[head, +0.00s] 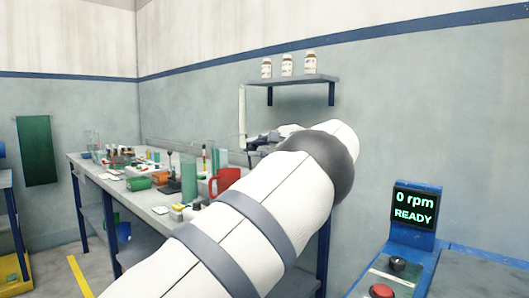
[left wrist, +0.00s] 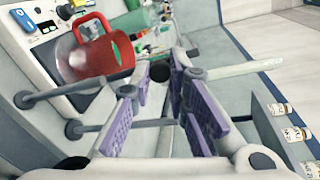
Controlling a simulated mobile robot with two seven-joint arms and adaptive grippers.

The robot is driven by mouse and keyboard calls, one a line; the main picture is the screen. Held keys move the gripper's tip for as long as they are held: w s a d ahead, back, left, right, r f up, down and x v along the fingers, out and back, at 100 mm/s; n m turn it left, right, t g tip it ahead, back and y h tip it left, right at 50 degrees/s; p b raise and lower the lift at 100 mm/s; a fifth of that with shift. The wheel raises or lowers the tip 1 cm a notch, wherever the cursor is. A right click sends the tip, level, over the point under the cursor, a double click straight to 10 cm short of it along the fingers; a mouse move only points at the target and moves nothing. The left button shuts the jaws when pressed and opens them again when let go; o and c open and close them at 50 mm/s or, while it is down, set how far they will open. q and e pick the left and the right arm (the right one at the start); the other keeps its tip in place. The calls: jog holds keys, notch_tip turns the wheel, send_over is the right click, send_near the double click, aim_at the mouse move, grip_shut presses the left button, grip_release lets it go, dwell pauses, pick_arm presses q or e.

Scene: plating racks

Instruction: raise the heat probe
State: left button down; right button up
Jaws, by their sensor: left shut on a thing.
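My left gripper (head: 262,140) is over the far part of the bench, mostly behind my forearm in the head view. In the left wrist view its purple-padded fingers (left wrist: 160,98) are closed in around a dark, knobbed part that appears to be the heat probe (left wrist: 160,72). A pale rod (left wrist: 240,70) stretches to the right from there. Dark rods with round knobs (left wrist: 55,92) run to the left. The pads hide the exact contact. The probe's tip cannot be made out. My right gripper is not in view.
Bottles, a green cylinder (head: 188,178) and small glassware crowd the bench (head: 95,172). A wall shelf (head: 300,79) holds three bottles. A panel reading "0 rpm READY" (head: 414,207) stands at the right.

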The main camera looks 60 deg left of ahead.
pick_arm(q)
jog(key=shift+w+d+f+g+y+b, duration=0.1)
jog(key=shift+d+f+y+b, duration=0.2)
jog(key=shift+y, duration=0.35)
jog(key=shift+w+d+f+g+y+b, duration=0.15)
jog(key=shift+d+y+b, duration=0.25)
jog(key=shift+y, duration=0.3)
jog(key=shift+w+d+f+g+y+b, duration=0.1)
jog(key=shift+d+f+y+b, duration=0.2)
jog(key=shift+y, duration=0.35)
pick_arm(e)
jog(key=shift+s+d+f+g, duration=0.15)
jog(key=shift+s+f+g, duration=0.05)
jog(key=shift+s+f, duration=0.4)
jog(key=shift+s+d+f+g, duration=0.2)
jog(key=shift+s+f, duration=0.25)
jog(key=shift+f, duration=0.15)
pick_arm(q)
jog(key=shift+d+r, duration=0.1)
jog(key=c, duration=1.5)
grip_release()
jog(key=shift+c, duration=0.2)
jog(key=v, duration=1.2)
